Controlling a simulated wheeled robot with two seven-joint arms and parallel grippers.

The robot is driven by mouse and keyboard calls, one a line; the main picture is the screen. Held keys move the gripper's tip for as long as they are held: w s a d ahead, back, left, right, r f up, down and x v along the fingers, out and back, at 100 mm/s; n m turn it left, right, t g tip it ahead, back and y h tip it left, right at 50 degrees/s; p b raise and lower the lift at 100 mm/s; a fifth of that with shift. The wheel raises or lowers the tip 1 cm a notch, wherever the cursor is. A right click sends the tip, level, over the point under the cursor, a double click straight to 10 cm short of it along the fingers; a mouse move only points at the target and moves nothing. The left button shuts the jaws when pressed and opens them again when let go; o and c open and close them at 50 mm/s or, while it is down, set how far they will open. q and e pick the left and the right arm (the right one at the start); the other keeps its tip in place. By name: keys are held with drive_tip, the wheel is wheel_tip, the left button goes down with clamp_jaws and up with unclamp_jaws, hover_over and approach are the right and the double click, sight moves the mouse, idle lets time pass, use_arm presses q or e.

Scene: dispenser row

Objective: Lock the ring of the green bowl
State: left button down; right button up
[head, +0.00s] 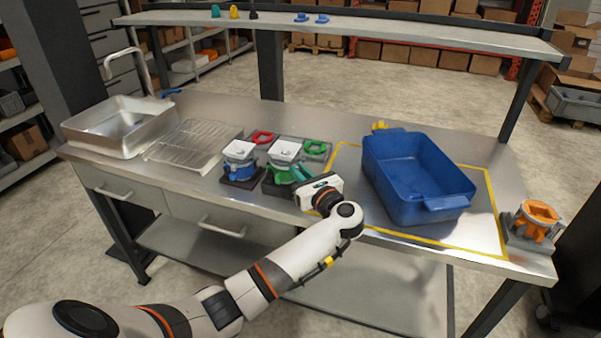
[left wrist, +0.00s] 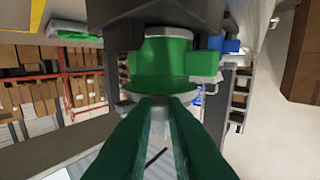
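The green bowl (head: 281,172) stands under a white square top in the dispenser row, right of the blue one. In the left wrist view its green round body and a projecting block, perhaps part of the ring (left wrist: 205,65), are close ahead. My left gripper (head: 299,172) is at the bowl's right side. In the left wrist view its dark green fingers (left wrist: 163,98) converge just short of the green part, tips together. I see nothing between them; contact with the ring cannot be told. The ring's seating is partly hidden. My right gripper is not in view.
A blue dispenser (head: 239,158) stands left of the green one. Red (head: 262,137) and green (head: 315,147) open pieces lie behind. A blue bin (head: 415,178) fills the right of the bench; an orange device (head: 537,219) is at the right end. A shelf (head: 380,29) runs above.

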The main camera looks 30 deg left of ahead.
use_arm(q)
drive_tip(key=shift+s+f+t, duration=0.15)
drive_tip(key=shift+t, duration=0.15)
drive_tip(key=shift+m+b, duration=0.3)
drive_tip(key=shift+b, duration=0.1)
drive_tip(key=shift+s+a+m+t+h+b, duration=0.2)
drive_tip(key=shift+s+m+t+h+b, duration=0.15)
drive_tip(key=shift+t+h, duration=0.3)
drive_tip(key=s+a+m+t+h+p, duration=0.1)
drive_tip(key=m+t+h+p, duration=0.1)
drive_tip(key=a+m+t+h+p, duration=0.1)
drive_tip(key=t+h+p, duration=0.1)
drive_tip(key=s+a+m+t+h+p, duration=0.1)
drive_tip(key=m+t+h+p, duration=0.1)
drive_tip(key=p, duration=0.1)
drive_tip(key=shift+s+r+m, duration=0.3)
drive_tip(key=shift+r+m, duration=0.05)
drive_tip(key=shift+r, duration=0.05)
drive_tip(key=shift+s+a+f+m+t+h+p, duration=0.15)
drive_tip(key=shift+a+m+t+h+p, duration=0.15)
drive_tip(key=shift+h+p, duration=0.2)
drive_tip(key=shift+w+a+f+m+t+h+p, duration=0.1)
drive_tip(key=shift+m+t+h+p, duration=0.05)
drive_tip(key=shift+m+h+p, duration=0.35)
drive_tip(key=shift+h, duration=0.25)
